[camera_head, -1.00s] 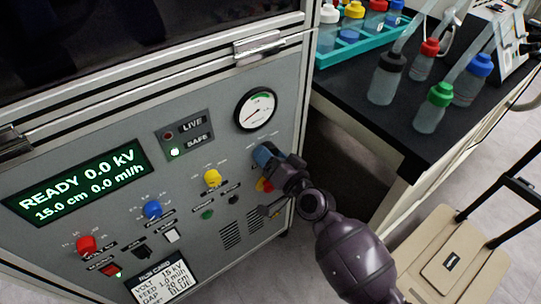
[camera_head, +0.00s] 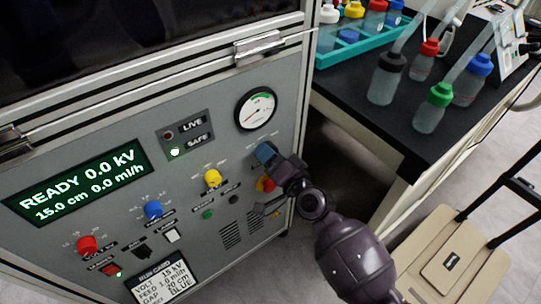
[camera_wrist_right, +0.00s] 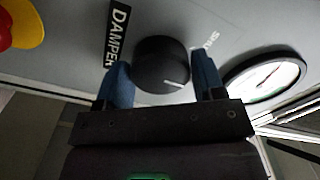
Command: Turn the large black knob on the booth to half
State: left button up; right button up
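The large black knob (camera_wrist_right: 162,66) is on the grey booth panel beside a DAMPER label, in the right wrist view. Its white pointer line sits low on its face, towards my gripper's right finger. In the head view my right gripper (camera_head: 266,154) is at the panel below the round gauge and hides the knob. My left gripper is not in view.
The round gauge (camera_head: 256,110) is just above my right gripper. A yellow knob (camera_head: 212,178), blue knob (camera_head: 153,209) and red knob (camera_head: 87,244) lie left along the panel. A red-and-yellow button (camera_wrist_right: 22,25) is nearby. A black-topped bench (camera_head: 400,140) with bottles stands right.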

jog(key=o, duration=0.3)
jog(key=shift+o, duration=0.2)
jog(key=v, duration=1.1)
jog(key=shift+p, duration=0.4)
jog(key=shift+w, duration=0.1)
